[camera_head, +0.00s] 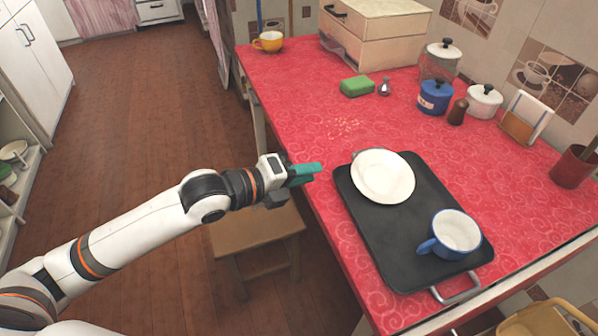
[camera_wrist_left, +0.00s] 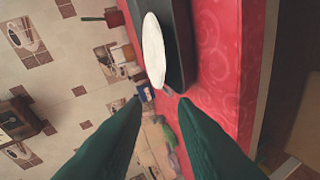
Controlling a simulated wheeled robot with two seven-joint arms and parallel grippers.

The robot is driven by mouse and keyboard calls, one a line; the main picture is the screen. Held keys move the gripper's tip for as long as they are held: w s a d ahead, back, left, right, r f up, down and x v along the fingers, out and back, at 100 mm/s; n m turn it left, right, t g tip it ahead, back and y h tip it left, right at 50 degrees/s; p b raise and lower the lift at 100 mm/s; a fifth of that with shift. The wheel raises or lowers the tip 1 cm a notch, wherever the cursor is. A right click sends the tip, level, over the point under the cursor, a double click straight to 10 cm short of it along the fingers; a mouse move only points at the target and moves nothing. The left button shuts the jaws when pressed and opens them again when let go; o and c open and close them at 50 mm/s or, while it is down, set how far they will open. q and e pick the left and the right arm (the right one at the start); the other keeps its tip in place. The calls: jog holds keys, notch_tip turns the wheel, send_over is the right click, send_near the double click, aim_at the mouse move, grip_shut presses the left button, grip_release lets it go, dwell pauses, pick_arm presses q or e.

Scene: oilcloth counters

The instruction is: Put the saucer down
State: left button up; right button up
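The white saucer (camera_head: 383,176) lies on the far end of the black tray (camera_head: 395,240). It also shows edge-on in the wrist view (camera_wrist_left: 153,50), beside the dark tray surface (camera_wrist_left: 178,40). My left gripper (camera_head: 308,172), with green fingers, is left of the saucer and apart from it, near the counter's left edge. In the wrist view its two fingers (camera_wrist_left: 160,101) stand apart with nothing between them, so it is open and empty. My right gripper is in neither view.
A blue mug (camera_head: 455,232) with a white inside stands on the tray's near end. A green sponge (camera_head: 357,86), canisters (camera_head: 434,97) and a yellow cup (camera_head: 268,41) stand farther back. A wooden stool (camera_head: 255,228) is below my left arm. The red counter beyond the tray has free room.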

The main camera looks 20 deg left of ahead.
pick_arm(q)
jog(key=s+a+f+n+g+y, duration=0.1)
jog(key=a+f+n+y, duration=0.3)
jog(key=f+n, duration=0.75)
jog(key=s+a+f+n+g+y, duration=0.1)
jog(key=a+f+n+y, duration=0.35)
jog(key=f, duration=1.25)
jog(key=s+a+f+n+g+y, duration=0.1)
jog(key=s+f+n+g, duration=0.5)
jog(key=s+f+n, duration=0.6)
jog(key=s+f, duration=0.9)
jog(key=s, duration=0.3)
jog(key=shift+s+g, duration=0.15)
jog(key=shift+g, duration=0.25)
jog(key=shift+a, duration=0.1)
